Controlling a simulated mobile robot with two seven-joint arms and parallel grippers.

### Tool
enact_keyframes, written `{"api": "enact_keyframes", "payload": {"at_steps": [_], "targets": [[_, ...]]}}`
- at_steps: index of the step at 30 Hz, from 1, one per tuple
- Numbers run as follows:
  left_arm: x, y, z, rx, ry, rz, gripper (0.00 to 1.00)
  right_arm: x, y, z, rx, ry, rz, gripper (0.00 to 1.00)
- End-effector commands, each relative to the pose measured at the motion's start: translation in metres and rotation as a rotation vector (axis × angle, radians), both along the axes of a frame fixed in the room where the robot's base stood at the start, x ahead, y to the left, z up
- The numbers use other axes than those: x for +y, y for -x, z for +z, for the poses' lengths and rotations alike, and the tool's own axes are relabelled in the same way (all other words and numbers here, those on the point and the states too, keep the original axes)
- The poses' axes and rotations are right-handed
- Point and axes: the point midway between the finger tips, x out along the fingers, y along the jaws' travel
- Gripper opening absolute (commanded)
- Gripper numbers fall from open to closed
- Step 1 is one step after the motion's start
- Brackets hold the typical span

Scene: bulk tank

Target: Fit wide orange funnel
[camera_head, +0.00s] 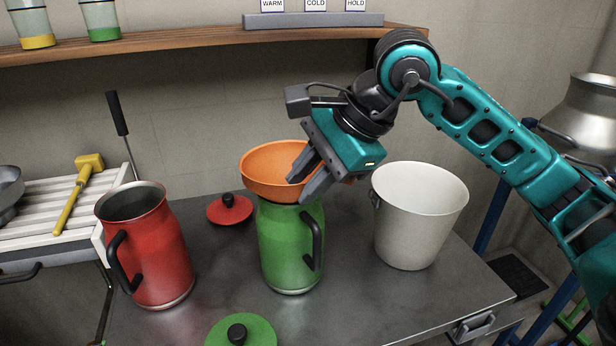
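The wide orange funnel (265,165) sits at the mouth of the green can (284,245), its bowl facing up. Its spout is hidden, so how deep it sits cannot be told. My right gripper (303,187) is at the funnel's right front, with its fingers across the rim, one over the bowl and one toward the near side. Whether the fingers press on the rim cannot be told. My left gripper is not in view.
A red can (148,250) stands open at left, and a white bucket (418,220) at right. A red lid (230,209) lies behind, a green lid (240,331) in front. A yellow mallet (76,190) lies on the white rack. A wooden shelf (190,40) runs above.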

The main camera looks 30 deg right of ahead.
Motion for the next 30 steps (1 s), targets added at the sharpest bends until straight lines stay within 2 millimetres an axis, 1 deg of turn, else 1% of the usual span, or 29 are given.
{"api": "enact_keyframes", "payload": {"at_steps": [1,3,4,11,14,17,24,27,30], "targets": [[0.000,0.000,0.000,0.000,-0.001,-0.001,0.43,0.000,0.000,0.000,0.000,0.000,0.000,0.29],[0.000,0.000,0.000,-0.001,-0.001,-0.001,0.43,0.000,0.000,0.000,0.000,0.000,0.000,0.36],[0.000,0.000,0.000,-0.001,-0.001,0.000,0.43,0.000,0.000,0.000,0.000,0.000,0.000,0.37],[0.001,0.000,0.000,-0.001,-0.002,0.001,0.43,0.000,0.000,0.000,0.001,0.000,0.000,0.37],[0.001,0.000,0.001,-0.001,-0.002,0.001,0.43,-0.003,0.002,0.006,-0.001,0.001,-0.001,0.37],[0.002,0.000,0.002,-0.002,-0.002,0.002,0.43,-0.008,0.008,0.018,-0.003,0.002,-0.002,0.37],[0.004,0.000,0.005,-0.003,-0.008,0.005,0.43,-0.027,0.030,0.064,-0.005,0.001,-0.004,0.37],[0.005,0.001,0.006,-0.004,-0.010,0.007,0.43,-0.034,0.039,0.081,-0.004,0.001,-0.003,0.37],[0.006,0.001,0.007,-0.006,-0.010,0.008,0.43,-0.039,0.046,0.095,-0.002,0.001,-0.003,0.37]]}}
